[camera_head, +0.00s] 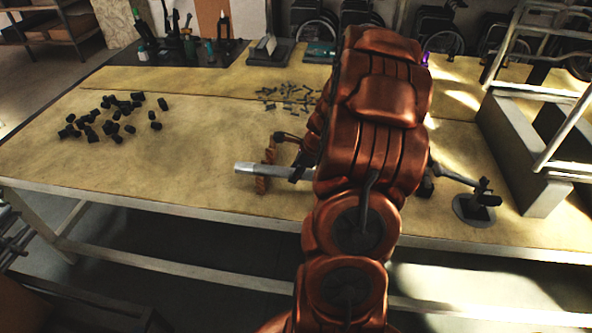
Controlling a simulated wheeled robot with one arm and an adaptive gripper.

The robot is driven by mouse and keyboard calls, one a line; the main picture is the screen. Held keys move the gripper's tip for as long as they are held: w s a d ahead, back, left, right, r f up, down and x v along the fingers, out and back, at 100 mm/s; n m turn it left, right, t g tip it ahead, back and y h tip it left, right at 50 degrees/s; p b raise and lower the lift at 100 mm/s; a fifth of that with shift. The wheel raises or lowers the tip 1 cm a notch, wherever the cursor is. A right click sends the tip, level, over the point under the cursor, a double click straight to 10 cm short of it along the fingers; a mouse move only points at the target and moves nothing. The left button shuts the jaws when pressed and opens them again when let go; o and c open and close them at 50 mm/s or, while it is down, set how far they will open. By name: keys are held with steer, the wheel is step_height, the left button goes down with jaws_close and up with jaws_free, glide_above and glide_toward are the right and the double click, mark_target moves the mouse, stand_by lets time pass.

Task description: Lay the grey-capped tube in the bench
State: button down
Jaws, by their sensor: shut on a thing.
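The tube (246,169) shows a pale metallic end sticking out to the left of my gripper. Its right part is dark and runs behind my arm, so I cannot see its other end or tell where its grey cap is. My gripper (268,172) is shut on the tube, which lies roughly level across the picture. The tube appears over the front part of the bench (150,170); I cannot tell whether it touches the top. My own copper-coloured arm hides much of the middle of the bench.
Several black caps (110,118) lie scattered at the left. Small dark parts (288,97) lie behind my gripper. A dark round-based stand (474,209) is at the right, near a grey block support (520,150) and a metal frame (550,95). Bottles and tools stand along the back.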

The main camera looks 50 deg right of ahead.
steer(key=c, duration=0.6)
jaws_free()
steer(key=shift+c, duration=0.2)
steer(key=v, duration=1.2)
steer(key=s+a+r+n+g+y, duration=0.1)
steer(key=s+a+r+n+g, duration=0.1)
steer(key=a+n, duration=0.75)
steer(key=s+a+r+n+g, duration=0.15)
steer(key=a+n, duration=0.35)
steer(key=a, duration=0.9)
steer(key=s+a+n+g+h, duration=0.1)
steer(key=s+a+n, duration=0.4)
steer(key=s+n, duration=0.2)
steer(key=s+a+n+g+h, duration=0.1)
steer(key=s+a+n+g, duration=0.1)
steer(key=s+a+n, duration=0.2)
steer(key=s+n, duration=0.3)
steer(key=s, duration=0.2)
steer(key=shift+a, duration=0.35)
